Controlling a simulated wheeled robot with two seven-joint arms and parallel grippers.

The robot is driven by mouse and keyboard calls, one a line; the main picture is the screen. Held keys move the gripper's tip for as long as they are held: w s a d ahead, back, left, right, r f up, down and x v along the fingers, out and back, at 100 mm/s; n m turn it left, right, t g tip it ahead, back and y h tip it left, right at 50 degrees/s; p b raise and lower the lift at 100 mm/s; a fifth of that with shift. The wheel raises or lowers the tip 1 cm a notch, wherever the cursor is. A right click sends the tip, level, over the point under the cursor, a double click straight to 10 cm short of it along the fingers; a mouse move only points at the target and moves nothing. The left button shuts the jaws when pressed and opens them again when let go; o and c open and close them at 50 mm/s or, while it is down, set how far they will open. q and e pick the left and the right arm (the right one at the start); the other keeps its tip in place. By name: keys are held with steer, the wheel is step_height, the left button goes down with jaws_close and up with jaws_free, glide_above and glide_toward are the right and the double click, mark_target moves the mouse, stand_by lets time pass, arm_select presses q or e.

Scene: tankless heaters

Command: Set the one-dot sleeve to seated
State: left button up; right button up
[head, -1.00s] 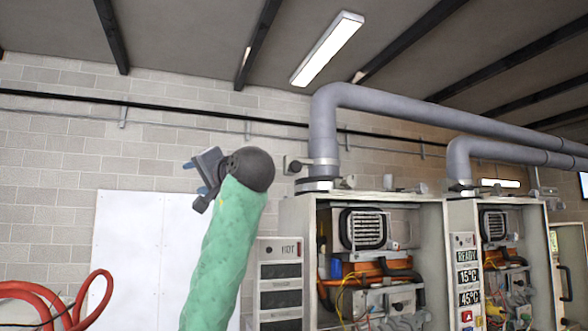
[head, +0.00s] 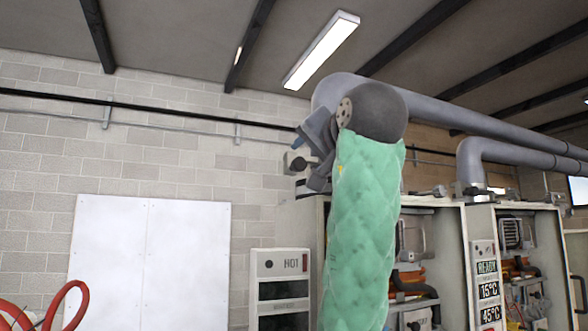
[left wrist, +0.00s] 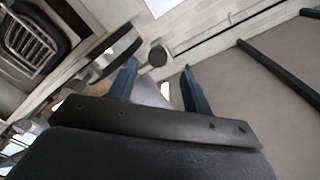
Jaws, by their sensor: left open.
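My left gripper (head: 308,158) is raised in front of the left flue pipe, its jaws pointing left. In the left wrist view its two blue fingers (left wrist: 160,66) are apart with nothing gripped. A dark round knob (head: 297,163) shows just left of the fingers; a dark knob also shows beyond the fingertips in the left wrist view (left wrist: 158,55). A banded collar (head: 305,186) at the left pipe's foot is partly hidden by my gripper and arm. Another collar (head: 472,191) is at the right pipe's foot. I cannot make out dots on either. My right gripper is out of view.
Grey flue pipes (head: 450,105) run above the open heater cabinets (head: 450,240). A HOT panel (head: 280,285) is left of the nearer cabinet. A white wall board (head: 150,260) and red hose (head: 50,310) are at left. Space left of my gripper is clear.

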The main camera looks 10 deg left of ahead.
mark_target(301, 163)
arm_select(q)
steer(key=shift+w+f, duration=0.1)
steer(key=shift+w, duration=0.7)
steer(key=shift+w+a+p, duration=0.1)
steer(key=shift+a+p, duration=0.05)
steer(key=shift+p, duration=0.25)
steer(key=shift+w+a+r+p, duration=0.15)
steer(key=shift+r+p, duration=0.25)
steer(key=shift+p, duration=0.2)
steer(key=x, duration=0.1)
steer(key=p+x, duration=0.1)
steer(key=x, duration=0.1)
steer(key=p+x, duration=0.1)
steer(key=x, duration=0.1)
steer(key=shift+w+f, duration=0.25)
steer(key=shift+f, duration=0.05)
steer(key=shift+w+a+p, duration=0.1)
steer(key=shift+w+p, duration=0.05)
steer(key=shift+p, duration=0.25)
steer(key=shift+r, duration=0.1)
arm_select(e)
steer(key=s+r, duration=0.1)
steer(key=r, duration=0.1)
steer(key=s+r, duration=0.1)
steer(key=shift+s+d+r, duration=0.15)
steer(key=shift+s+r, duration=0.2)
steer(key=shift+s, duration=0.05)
